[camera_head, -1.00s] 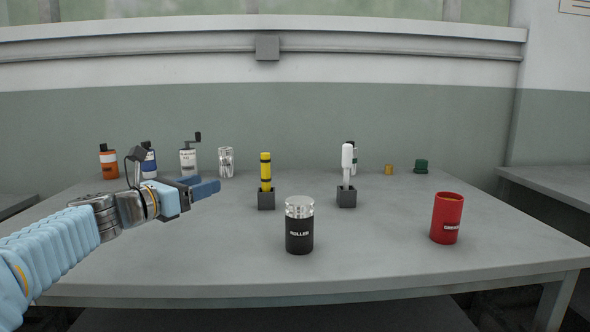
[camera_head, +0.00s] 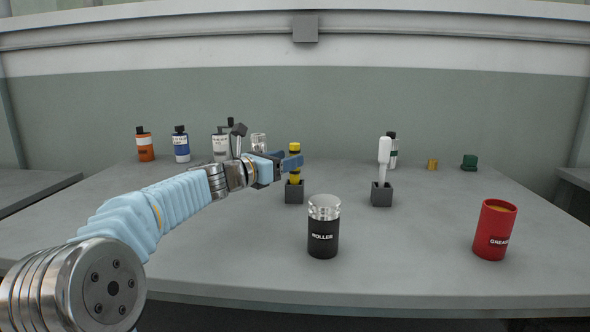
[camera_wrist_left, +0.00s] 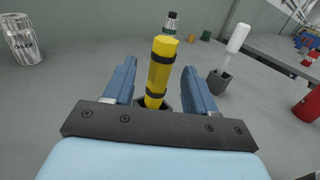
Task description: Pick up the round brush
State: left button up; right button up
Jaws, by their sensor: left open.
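A yellow handle with black bands (camera_head: 294,148) stands upright in a small grey holder (camera_head: 294,192); its lower end is hidden in the holder. A white-handled tool (camera_head: 384,152) stands in a second grey holder (camera_head: 381,195) to the right. No bristles show on either, so I cannot tell by sight which is the round brush. My left gripper (camera_head: 291,163) is open at the yellow handle. In the left wrist view the yellow handle (camera_wrist_left: 160,72) shows between the two blue fingers (camera_wrist_left: 159,75), with gaps on both sides. My right gripper is not in view.
A black roller can with a clear top (camera_head: 323,232) stands in front of the yellow handle's holder. A red grease can (camera_head: 494,230) is at the right. Several bottles, including an orange one (camera_head: 145,146), stand along the back left. The table's front middle-left is mostly clear.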

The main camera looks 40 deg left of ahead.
aim_at(295, 182)
pick_arm(q)
jog(key=w, duration=0.3)
jog(key=shift+w+d+f, duration=0.1)
jog(key=shift+w+d, duration=0.15)
jog(key=shift+d, duration=0.1)
jog(key=shift+c, duration=0.4)
jog(key=c, duration=0.9)
